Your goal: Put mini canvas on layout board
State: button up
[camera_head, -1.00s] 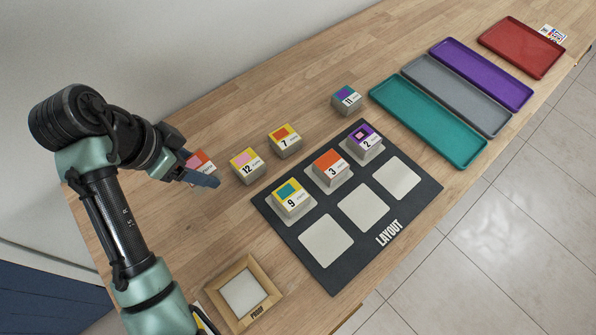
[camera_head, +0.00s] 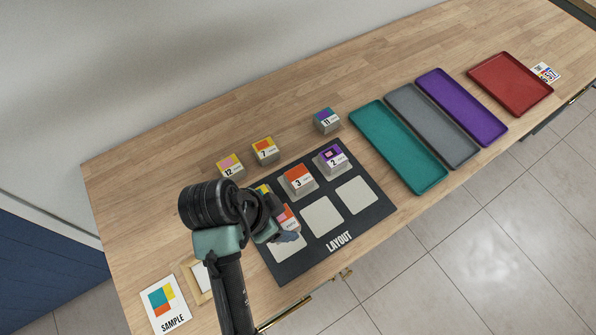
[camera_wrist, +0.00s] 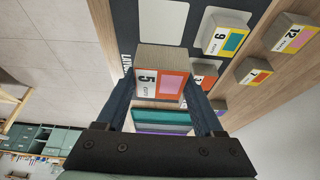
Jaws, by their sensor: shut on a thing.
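My gripper (camera_head: 284,230) is shut on a mini canvas numbered 5 (camera_wrist: 160,78), a grey block with an orange and pink face. The canvas shows between both fingers in the wrist view, and partly behind the wrist in the head view (camera_head: 289,216). It is over the near-left part of the black layout board (camera_head: 318,250), by a white square; I cannot tell its height. On the board's back row stand canvas 3 (camera_head: 298,181), canvas 2 (camera_head: 332,159) and canvas 9 (camera_wrist: 228,36), which my wrist mostly hides in the head view.
Canvases 12 (camera_head: 230,166), 7 (camera_head: 265,150) and 11 (camera_head: 326,120) stand behind the board. Teal (camera_head: 398,150), grey (camera_head: 432,125), purple (camera_head: 462,108) and red (camera_head: 510,84) trays lie right. A sample card (camera_head: 165,305) and a partly hidden wooden frame (camera_head: 195,285) are front left.

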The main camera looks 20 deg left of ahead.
notch_tip(320, 180, down, 9)
jog(key=shift+f, duration=0.15)
dwell(0.4)
jog(key=shift+f, duration=0.15)
jog(key=o, duration=1.3)
jog(key=shift+o, duration=0.2)
jog(key=v, duration=1.2)
jog(key=shift+r, duration=0.2)
